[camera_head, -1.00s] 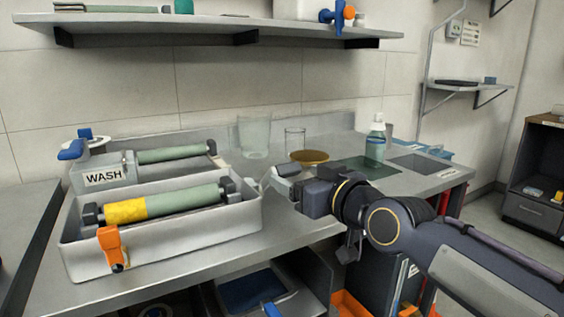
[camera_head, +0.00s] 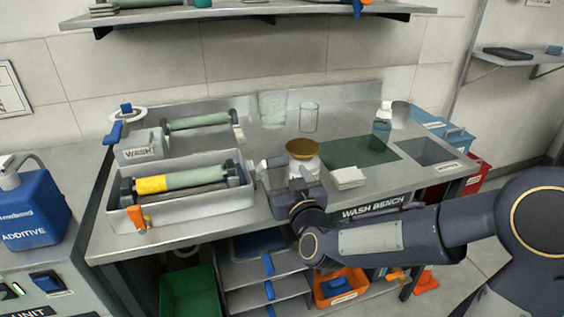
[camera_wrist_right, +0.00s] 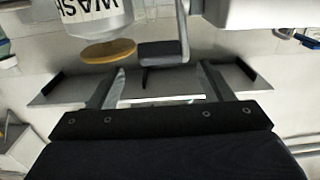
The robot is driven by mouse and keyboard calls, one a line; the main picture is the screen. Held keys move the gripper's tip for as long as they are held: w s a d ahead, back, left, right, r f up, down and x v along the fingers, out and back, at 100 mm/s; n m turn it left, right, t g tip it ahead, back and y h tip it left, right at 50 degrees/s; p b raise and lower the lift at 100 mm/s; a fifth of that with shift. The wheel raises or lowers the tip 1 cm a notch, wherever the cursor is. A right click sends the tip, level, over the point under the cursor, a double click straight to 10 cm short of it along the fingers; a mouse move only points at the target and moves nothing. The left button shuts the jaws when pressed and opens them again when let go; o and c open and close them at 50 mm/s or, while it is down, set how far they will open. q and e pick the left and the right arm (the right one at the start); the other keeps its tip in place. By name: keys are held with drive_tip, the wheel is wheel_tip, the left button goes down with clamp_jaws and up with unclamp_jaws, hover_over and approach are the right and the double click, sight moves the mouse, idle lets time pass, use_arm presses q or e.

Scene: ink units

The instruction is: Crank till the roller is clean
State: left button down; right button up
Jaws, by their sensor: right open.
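The roller (camera_head: 195,178) lies across a pale tray (camera_head: 215,210). Its left end carries a yellow ink band (camera_head: 151,185); the rest is grey-green. An orange crank handle (camera_head: 137,218) hangs at the tray's front left corner. My right gripper (camera_head: 280,166) is just right of the tray, apart from the crank. In the right wrist view its two fingers (camera_wrist_right: 162,88) are spread with nothing held between them. My left gripper is not in view.
A second roller (camera_head: 200,121) stands behind, by the WASH box (camera_head: 138,147). A gold-lidded jar (camera_head: 304,149) stands close to my right gripper, with white cloths (camera_head: 348,177) to the right. A spray bottle (camera_head: 381,128) is farther right. The blue additive container (camera_head: 30,210) is left.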

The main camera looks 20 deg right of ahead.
sight(279, 165)
drive_tip(key=shift+w, duration=2.25)
drive_tip(key=shift+c, duration=0.4)
